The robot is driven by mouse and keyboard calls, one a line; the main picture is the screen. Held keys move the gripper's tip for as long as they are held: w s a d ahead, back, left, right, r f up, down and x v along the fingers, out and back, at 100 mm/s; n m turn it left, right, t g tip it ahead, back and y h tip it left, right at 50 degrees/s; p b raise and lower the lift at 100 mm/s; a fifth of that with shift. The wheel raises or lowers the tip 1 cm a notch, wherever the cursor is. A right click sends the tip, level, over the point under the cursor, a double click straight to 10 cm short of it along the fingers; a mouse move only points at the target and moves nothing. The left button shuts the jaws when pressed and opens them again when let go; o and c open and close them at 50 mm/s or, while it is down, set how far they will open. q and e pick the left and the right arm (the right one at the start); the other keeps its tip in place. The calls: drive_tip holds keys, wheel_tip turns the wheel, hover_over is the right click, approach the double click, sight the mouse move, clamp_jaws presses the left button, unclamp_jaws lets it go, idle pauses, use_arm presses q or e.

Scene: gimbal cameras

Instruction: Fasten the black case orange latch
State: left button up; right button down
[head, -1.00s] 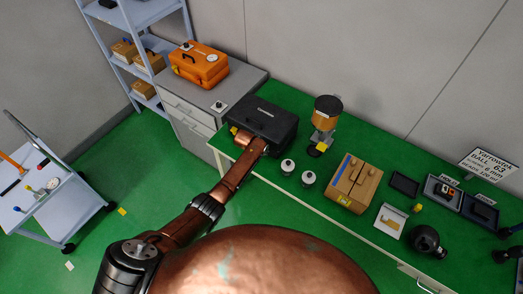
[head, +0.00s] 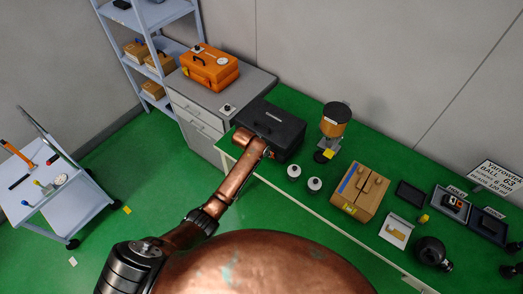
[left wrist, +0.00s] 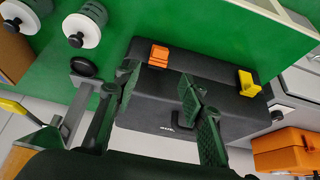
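The black case (head: 280,125) stands at the left end of the green table, its lid down. In the left wrist view the black case (left wrist: 205,75) fills the middle, with an orange latch (left wrist: 158,55) and a yellow latch (left wrist: 248,83) on its front edge. I cannot tell whether the orange latch is raised or pressed down. My left gripper (left wrist: 158,78) is open and empty over the case; the orange latch shows between its fingertips, apparently apart from them. My right gripper is not in view.
Two white-topped jars (head: 304,178) stand in front of the case. A jar on a stand (head: 335,125) is to its right, then a wooden box (head: 360,190) and trays. An orange case (head: 210,70) sits on the grey cabinet behind left. The wall is behind the table.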

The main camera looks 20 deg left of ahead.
use_arm(q)
drive_tip(key=shift+v, duration=1.45)
drive_tip(key=s+a+f+n+g+y+b, duration=0.1)
drive_tip(key=s+a+f+b, duration=0.2)
drive_tip(key=s+f, duration=0.8)
drive_tip(key=s+a+f+b, duration=0.3)
drive_tip(key=s+f, duration=0.2)
drive_tip(key=f, duration=1.3)
drive_tip(key=s+a+f+n+g+y+b, duration=0.1)
drive_tip(key=s+a+f+b, duration=0.3)
drive_tip(key=s+f, duration=0.7)
drive_tip(key=s+a+f+b, duration=0.1)
drive_tip(key=s+f+b, duration=0.1)
drive_tip(key=s+f, duration=0.6)
drive_tip(key=s+a+f+g+b, duration=0.1)
drive_tip(key=s+f, duration=0.7)
drive_tip(key=s, duration=0.8)
drive_tip(key=s+f+g+b, duration=0.1)
drive_tip(key=s+f+b, duration=0.3)
drive_tip(key=s+f, duration=0.4)
drive_tip(key=s, duration=0.4)
drive_tip(key=shift+s+a+f+n, duration=0.2)
drive_tip(key=shift+a+f+n, duration=0.1)
drive_tip(key=shift+a+f, duration=0.1)
drive_tip(key=shift+c, duration=0.2)
